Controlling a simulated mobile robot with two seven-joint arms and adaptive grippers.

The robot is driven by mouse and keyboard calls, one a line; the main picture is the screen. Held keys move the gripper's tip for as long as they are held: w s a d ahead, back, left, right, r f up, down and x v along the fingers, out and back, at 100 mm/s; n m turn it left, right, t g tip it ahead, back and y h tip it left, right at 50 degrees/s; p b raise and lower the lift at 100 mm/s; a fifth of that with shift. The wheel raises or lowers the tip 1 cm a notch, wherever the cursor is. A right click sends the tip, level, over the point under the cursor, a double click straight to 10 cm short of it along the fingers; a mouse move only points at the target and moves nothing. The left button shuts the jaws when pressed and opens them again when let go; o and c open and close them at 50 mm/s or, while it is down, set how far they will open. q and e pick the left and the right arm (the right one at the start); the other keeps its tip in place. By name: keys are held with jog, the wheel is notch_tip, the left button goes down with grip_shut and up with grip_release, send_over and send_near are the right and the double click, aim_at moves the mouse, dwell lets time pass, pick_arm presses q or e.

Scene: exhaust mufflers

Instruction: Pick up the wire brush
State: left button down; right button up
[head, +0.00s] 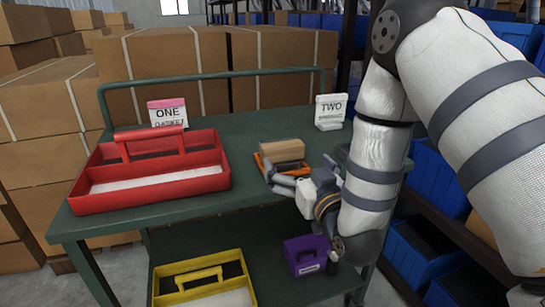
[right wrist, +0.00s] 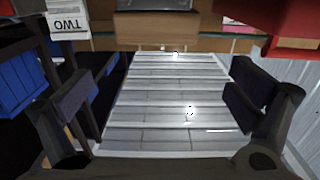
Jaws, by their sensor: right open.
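I cannot pick out a wire brush for certain. A tan, block-shaped thing (head: 283,150) lies in a small orange tray (head: 262,168) on the green bench; I cannot tell whether it is the brush or a box. A brown block (right wrist: 155,30), perhaps the same thing, shows at the top of the right wrist view, which is upside down. My right gripper (head: 276,180) is close to the tray's front side, fingers pointing left. My left gripper is out of view.
A red tote (head: 150,198) stands on the bench (head: 230,130) at left. Signs ONE (head: 167,112) and TWO (head: 330,110) stand behind. A yellow tote (head: 205,285) and a purple bin (head: 306,254) sit on the lower shelf. Blue bins (head: 425,255) fill racks at right.

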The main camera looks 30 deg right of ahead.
aim_at(285, 147)
jog(key=x, duration=1)
jog(key=shift+w+d+f+b, duration=0.3)
jog(key=shift+b, duration=0.05)
jog(key=shift+r, duration=0.1)
jog(key=c, duration=0.9)
